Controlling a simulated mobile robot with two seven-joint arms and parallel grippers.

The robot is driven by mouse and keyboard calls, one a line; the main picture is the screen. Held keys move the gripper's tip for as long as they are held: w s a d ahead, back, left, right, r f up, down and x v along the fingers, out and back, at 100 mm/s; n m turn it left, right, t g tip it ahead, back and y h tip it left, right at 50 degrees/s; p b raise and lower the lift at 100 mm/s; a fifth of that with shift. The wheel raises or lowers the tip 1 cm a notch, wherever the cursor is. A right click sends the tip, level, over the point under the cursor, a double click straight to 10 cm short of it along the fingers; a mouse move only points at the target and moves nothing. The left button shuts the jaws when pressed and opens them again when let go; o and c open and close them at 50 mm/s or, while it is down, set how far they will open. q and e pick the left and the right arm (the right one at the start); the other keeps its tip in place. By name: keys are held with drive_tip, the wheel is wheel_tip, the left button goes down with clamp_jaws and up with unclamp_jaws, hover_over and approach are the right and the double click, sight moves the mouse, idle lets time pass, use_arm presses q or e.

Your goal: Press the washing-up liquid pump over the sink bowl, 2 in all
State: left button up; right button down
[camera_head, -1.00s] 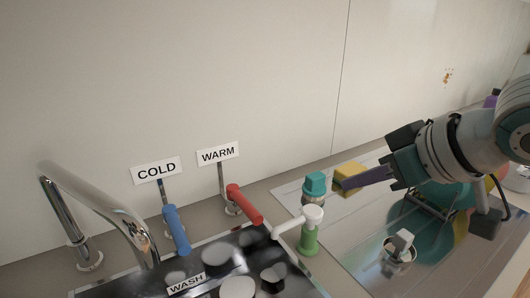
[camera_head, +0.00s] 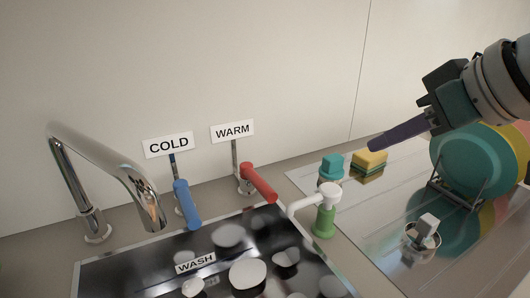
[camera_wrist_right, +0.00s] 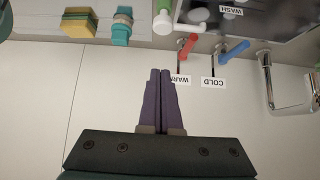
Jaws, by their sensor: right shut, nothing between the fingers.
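The washing-up liquid pump, a green bottle (camera_head: 324,222) with a white pump head (camera_head: 328,196), stands upright at the right rim of the sink. Its white spout points left over the sink bowl (camera_head: 262,232). The pump also shows at the top of the right wrist view (camera_wrist_right: 163,22), upside down. My right gripper (camera_head: 374,146) is shut and empty, raised above and to the right of the pump, apart from it. Its purple fingers (camera_wrist_right: 160,76) are together in the right wrist view. My left gripper is not in view.
A teal-capped item (camera_head: 331,167) and a yellow-green sponge (camera_head: 369,162) sit behind the pump. The blue COLD lever (camera_head: 187,204), red WARM lever (camera_head: 259,183) and chrome tap (camera_head: 120,185) stand along the back. A plate rack (camera_head: 458,192) is at right. Dishes lie in the bowl.

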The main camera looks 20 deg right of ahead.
drive_tip(key=b, duration=0.1)
hover_over(336, 191)
drive_tip(key=f, duration=0.4)
drive_tip(key=s+f, duration=0.1)
drive_tip(key=f, duration=0.1)
drive_tip(key=shift+a+f, duration=0.1)
drive_tip(key=shift+f, duration=0.25)
wheel_tip(336, 191, down, 3)
drive_tip(key=shift+w+f, duration=0.15)
drive_tip(key=shift+f, duration=0.45)
wheel_tip(336, 191, down, 2)
drive_tip(key=shift+f+b, duration=0.1)
drive_tip(key=shift+b, duration=0.25)
wheel_tip(336, 191, up, 6)
drive_tip(key=p, duration=0.6)
drive_tip(key=shift+f, duration=0.2)
drive_tip(key=v, duration=0.9)
drive_tip(key=shift+s+f, duration=0.25)
